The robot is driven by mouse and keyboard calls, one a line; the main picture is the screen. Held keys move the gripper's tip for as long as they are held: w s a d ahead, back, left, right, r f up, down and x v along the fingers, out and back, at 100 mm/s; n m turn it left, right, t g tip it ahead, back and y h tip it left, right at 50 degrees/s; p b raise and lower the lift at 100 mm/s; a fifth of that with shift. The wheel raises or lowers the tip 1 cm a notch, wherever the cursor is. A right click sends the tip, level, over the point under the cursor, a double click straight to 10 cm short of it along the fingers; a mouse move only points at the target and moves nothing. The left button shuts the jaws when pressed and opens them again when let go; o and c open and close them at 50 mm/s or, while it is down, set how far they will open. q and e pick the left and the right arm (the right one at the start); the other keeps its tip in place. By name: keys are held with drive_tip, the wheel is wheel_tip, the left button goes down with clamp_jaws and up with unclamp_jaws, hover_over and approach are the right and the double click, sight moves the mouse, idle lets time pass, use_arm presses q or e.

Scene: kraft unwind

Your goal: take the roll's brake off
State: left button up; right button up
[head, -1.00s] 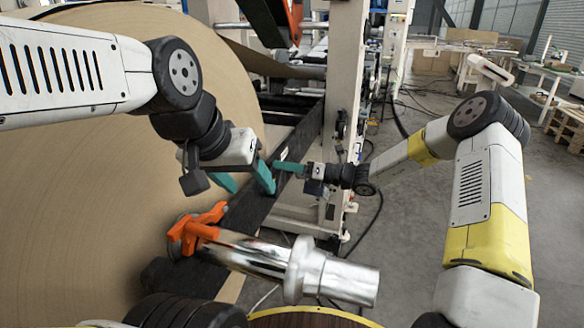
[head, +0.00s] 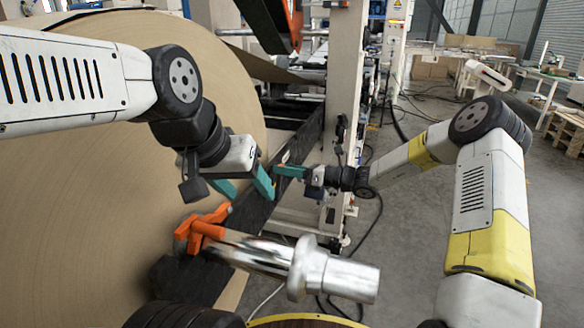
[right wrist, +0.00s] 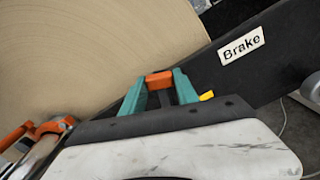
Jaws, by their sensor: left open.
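The large brown kraft roll (head: 90,190) fills the left of the head view. The dark brake beam (right wrist: 280,75), with a white "Brake" label (right wrist: 242,45), runs beside it in the right wrist view. My right gripper (right wrist: 160,84) has its teal fingers on either side of an orange brake handle (right wrist: 159,79), which fills the gap at the tips. In the head view, my right gripper (head: 288,171) reaches in from the right beside the beam. My left gripper (head: 243,188) is open and empty, just left of and below it, in front of the roll.
A shiny metal shaft (head: 265,252) with an orange clamp (head: 199,229) sticks out from the roll below both grippers. A pale machine post (head: 343,90) stands behind my right gripper. Cables lie on the floor; open floor (head: 395,240) shows between the post and my right arm.

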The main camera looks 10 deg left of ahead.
drive_tip(key=o, duration=0.4)
drive_tip(key=shift+o, duration=0.2)
drive_tip(key=s+d, duration=0.1)
drive_tip(key=d, duration=0.6)
drive_tip(key=shift+s+d, duration=0.3)
drive_tip(key=s+d+r+n+g+h, duration=0.1)
drive_tip(key=s+r+n+g+h, duration=0.2)
drive_tip(key=s+n, duration=0.35)
drive_tip(key=s+d+r+n+g+h, duration=0.1)
drive_tip(key=s+r+n+h, duration=0.25)
drive_tip(key=s+n, duration=0.35)
drive_tip(key=s+d+r+n+t+h, duration=0.3)
drive_tip(key=s+d+n+h, duration=0.1)
drive_tip(key=s+d, duration=0.4)
drive_tip(key=s+d+r+n+t+h, duration=0.3)
drive_tip(key=s+d+r+n+h, duration=0.1)
drive_tip(key=s+d+n, duration=0.3)
drive_tip(key=s+d+h, duration=0.1)
drive_tip(key=s+d, duration=0.1)
drive_tip(key=shift+s+r+t, duration=0.25)
drive_tip(key=shift+s+t, duration=0.1)
drive_tip(key=shift+t, duration=0.05)
